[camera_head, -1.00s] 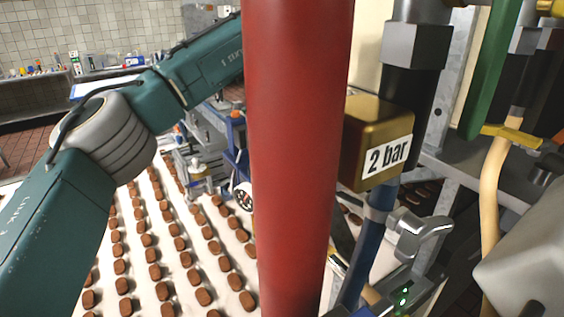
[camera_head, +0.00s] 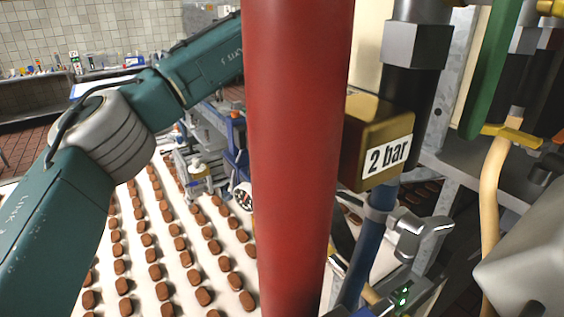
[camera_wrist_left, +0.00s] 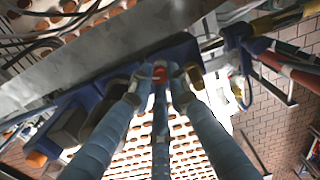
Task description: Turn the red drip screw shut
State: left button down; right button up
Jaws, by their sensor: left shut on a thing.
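The red drip screw (camera_wrist_left: 160,73) shows as a small red spot on a blue block in the left wrist view. My left gripper (camera_wrist_left: 160,82) has its three blue-grey fingers closed in around the screw, and the fingertips cover most of it. I cannot tell how far the screw is turned. In the head view my left arm comes in from the left and passes behind a thick red pipe (camera_head: 295,150). The gripper and the screw are hidden there. My right gripper is not in view.
A brass box marked 2 bar (camera_head: 378,140), a silver lever (camera_head: 420,235) and hoses stand right of the red pipe. In the wrist view a grey metal beam (camera_wrist_left: 90,62) crosses close to the fingers.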

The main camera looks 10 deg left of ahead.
pick_arm(q)
jog(key=m, duration=0.4)
jog(key=shift+m, duration=0.3)
jog(key=m, duration=0.3)
jog(key=shift+m, duration=0.4)
jog(key=m, duration=1)
jog(key=shift+m, duration=0.4)
jog(key=m, duration=0.8)
jog(key=shift+m, duration=1.7)
